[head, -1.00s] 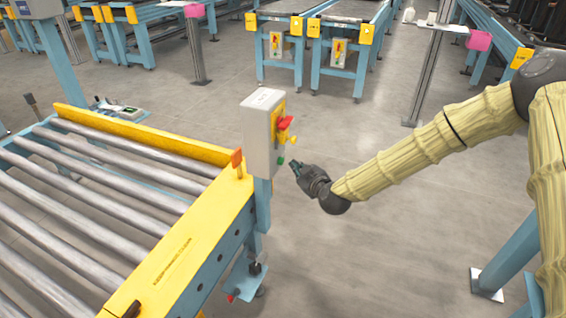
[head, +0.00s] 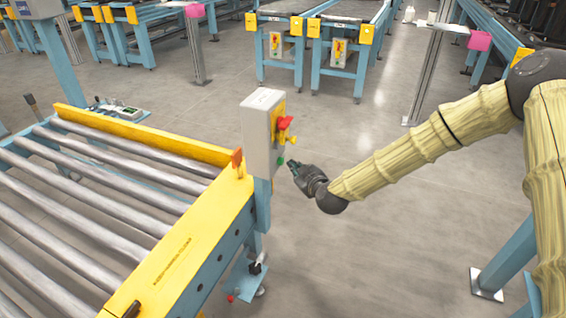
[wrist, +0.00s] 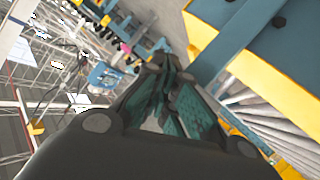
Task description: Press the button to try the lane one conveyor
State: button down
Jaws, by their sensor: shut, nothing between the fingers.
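A grey control box (head: 262,130) stands on a blue post at the near corner of the roller conveyor (head: 165,270). Its right face has a yellow plate with a red button (head: 285,123), a yellow knob (head: 291,140) and a small green button (head: 280,161) low down. My gripper (head: 292,163) is shut and empty, its tips close to the right of the green button. I cannot tell whether they touch it. In the wrist view the shut teal-padded fingers (wrist: 172,100) fill the middle, and the green button cannot be made out.
The conveyor's yellow side rail (head: 140,133) and rollers lie left of the box. An orange tab (head: 237,160) stands on the frame beside the box. More conveyors (head: 335,60) stand at the back. Open grey floor lies right of the box, below my arm.

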dwell(0.7)
jog(key=shift+w+a, duration=0.15)
jog(key=shift+a, duration=0.3)
jog(key=shift+w+a, duration=0.15)
jog(key=shift+a, duration=0.3)
dwell(0.9)
jog(key=shift+d, duration=0.1)
dwell(0.3)
jog(key=shift+s+d, duration=0.3)
jog(key=shift+d, duration=0.5)
jog(key=d, duration=0.1)
jog(key=s+d, duration=0.1)
jog(key=d, duration=0.1)
jog(key=d+p, duration=0.1)
jog(key=shift+s+d, duration=0.3)
jog(key=shift+d, duration=0.05)
dwell(0.7)
